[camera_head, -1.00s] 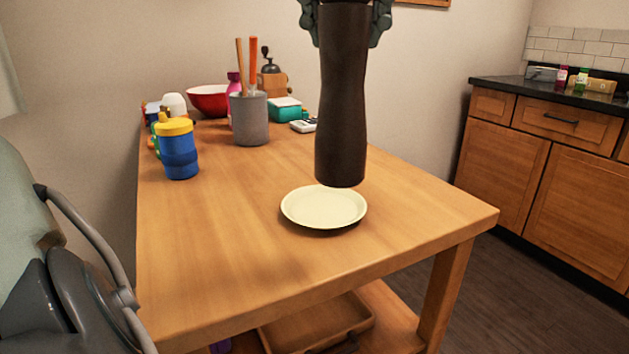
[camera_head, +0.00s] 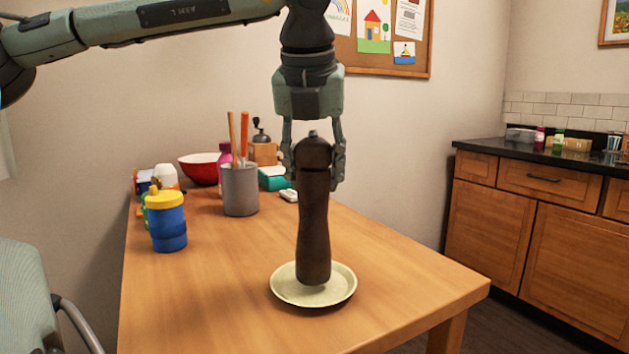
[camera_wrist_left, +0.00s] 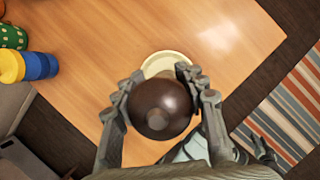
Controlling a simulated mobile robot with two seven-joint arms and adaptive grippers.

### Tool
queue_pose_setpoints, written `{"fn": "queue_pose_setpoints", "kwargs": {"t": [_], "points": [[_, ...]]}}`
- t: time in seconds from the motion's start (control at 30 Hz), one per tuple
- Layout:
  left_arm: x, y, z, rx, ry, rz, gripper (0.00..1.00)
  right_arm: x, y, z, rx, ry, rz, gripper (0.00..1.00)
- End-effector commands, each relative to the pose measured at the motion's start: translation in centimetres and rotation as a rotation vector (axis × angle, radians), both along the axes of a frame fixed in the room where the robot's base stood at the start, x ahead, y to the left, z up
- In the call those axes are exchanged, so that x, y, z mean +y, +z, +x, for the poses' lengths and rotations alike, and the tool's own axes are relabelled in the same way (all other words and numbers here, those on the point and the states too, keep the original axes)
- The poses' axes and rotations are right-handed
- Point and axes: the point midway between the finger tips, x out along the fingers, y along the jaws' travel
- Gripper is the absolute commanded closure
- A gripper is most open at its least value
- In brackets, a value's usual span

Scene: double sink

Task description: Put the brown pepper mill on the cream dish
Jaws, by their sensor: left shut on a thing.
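The brown pepper mill (camera_head: 313,225) is upright in the head view, its base over the middle of the cream dish (camera_head: 284,294). I cannot tell whether the base touches the dish or is slightly above it. My left gripper (camera_head: 315,170) is shut on the upper part of the mill from above. In the left wrist view the mill's round top (camera_wrist_left: 160,107) sits between the fingers, and the dish (camera_wrist_left: 165,61) shows partly behind it.
A blue cup with a yellow lid (camera_head: 167,222) and a grey utensil pot (camera_head: 240,190) stand on the wooden table (camera_head: 215,300) to the left. A red bowl (camera_head: 200,170) is farther back. The table right of the dish is clear.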

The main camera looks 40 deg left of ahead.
Motion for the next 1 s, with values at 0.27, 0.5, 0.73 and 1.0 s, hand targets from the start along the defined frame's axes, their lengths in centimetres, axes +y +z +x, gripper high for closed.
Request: {"fn": "queue_pose_setpoints", "kwargs": {"t": [0.27, 0.5, 0.73, 1.0], "points": [[0.00, -1.25, 0.02, -0.003, 0.001, 0.001, 1.00, 0.14, -0.03, -0.31, 0.006, -0.001, 0.003, 0.60], [0.00, -1.53, 0.01, -0.003, 0.001, 0.000, 1.00, 0.14, -0.04, -0.62, 0.011, -0.001, 0.001, 0.60], [-0.01, -1.49, -0.01, -0.001, 0.001, 0.000, 0.38, 0.06, 0.69, -0.52, 0.000, 0.003, -0.003, 0.60], [0.00, -1.38, -0.02, -0.001, 0.001, 0.000, 0.38, -0.22, 0.62, -0.60, 0.005, 0.006, -0.010, 0.60]]}}
